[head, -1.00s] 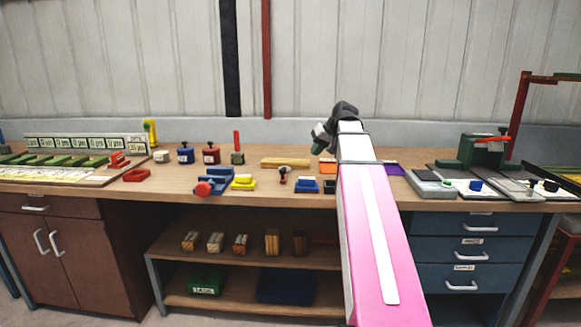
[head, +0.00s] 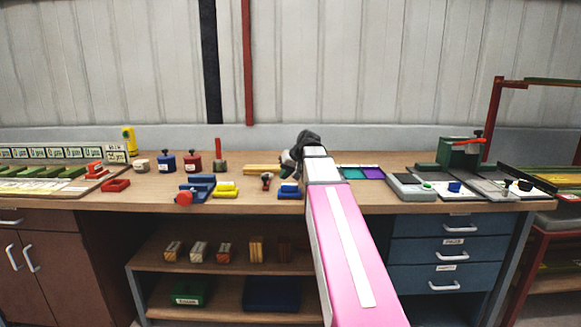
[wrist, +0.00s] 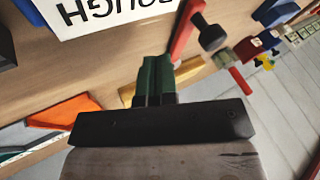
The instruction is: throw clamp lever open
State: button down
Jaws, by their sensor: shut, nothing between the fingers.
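I cannot tell for sure which part is the clamp lever. A red lever (head: 467,142) lies across the top of a green machine (head: 457,155) at the right of the bench in the head view. An upright red handle (head: 218,148) on a small dark base stands left of centre; it also shows in the wrist view (wrist: 240,81). My gripper (head: 288,158) is above the middle of the bench, apart from both. In the wrist view its dark green fingers (wrist: 154,80) are shut and empty. Beyond them is a red bar (wrist: 184,30) beside a dark knob (wrist: 210,34).
A wooden bench (head: 150,195) carries blue (head: 166,162) and red (head: 192,162) boxes, yellow (head: 226,190) and blue blocks, and grey trays (head: 410,187). A white sign (wrist: 105,12) is close in the wrist view. Blue drawers (head: 455,250) are below at right.

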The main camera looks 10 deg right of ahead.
aim_at(266, 176)
jog(key=shift+w+a, duration=0.1)
jog(key=shift+a, duration=1.85)
